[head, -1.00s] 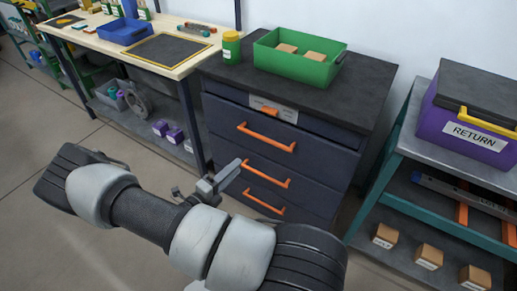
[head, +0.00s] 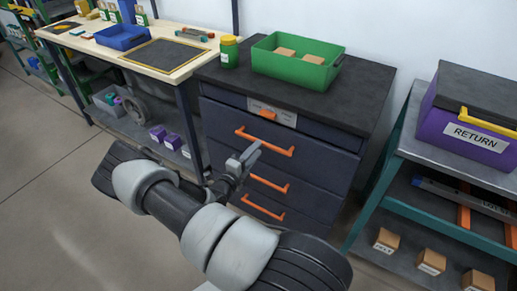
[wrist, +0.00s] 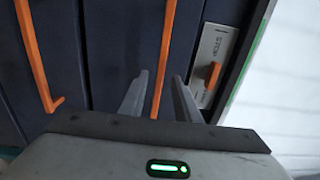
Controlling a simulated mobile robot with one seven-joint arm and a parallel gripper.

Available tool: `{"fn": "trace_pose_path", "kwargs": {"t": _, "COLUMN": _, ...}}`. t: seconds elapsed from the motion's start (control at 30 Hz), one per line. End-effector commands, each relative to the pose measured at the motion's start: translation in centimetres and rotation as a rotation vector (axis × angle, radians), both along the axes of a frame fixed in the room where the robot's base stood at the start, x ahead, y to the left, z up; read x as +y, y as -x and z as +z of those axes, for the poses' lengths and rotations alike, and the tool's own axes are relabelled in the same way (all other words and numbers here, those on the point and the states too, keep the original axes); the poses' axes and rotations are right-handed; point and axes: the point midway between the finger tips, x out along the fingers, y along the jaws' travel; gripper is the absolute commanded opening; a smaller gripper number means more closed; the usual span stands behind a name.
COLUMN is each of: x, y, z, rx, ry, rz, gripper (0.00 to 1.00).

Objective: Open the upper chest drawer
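The dark blue chest (head: 225,114) has several drawers with orange bar handles, and their fronts look shut and flush. The upper drawer handle (head: 264,140) is below the label plate; it also shows in the wrist view (wrist: 165,50). My gripper (head: 249,155) is at the chest front, near and just below the upper handle in the head view. In the wrist view my gripper (wrist: 158,88) is open, with the upper handle running between its two fingers in the picture. I cannot tell whether the handle is at fingertip depth. No contact is clear.
The lower handle (head: 268,184) is beside my gripper. A label plate with an orange lever (wrist: 213,75) sits above the upper drawer. A green bin (head: 295,67) and yellow-lidded jar (head: 229,52) stand on top. A workbench (head: 130,55) is left, a teal-framed cart (head: 410,145) right.

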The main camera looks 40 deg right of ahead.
Motion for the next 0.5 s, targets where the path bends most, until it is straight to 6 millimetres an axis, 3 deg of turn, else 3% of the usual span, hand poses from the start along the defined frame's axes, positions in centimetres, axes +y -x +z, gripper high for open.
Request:
{"fn": "trace_pose_path", "kwargs": {"t": 0.2, "x": -2.0, "y": -0.8, "z": 0.0, "rx": 0.000, "ry": 0.000, "rz": -0.001, "gripper": 0.30}}
{"fn": "trace_pose_path", "kwargs": {"t": 0.5, "x": -2.3, "y": -1.0, "z": 0.0, "rx": 0.000, "ry": -0.001, "rz": 0.001, "gripper": 0.30}}
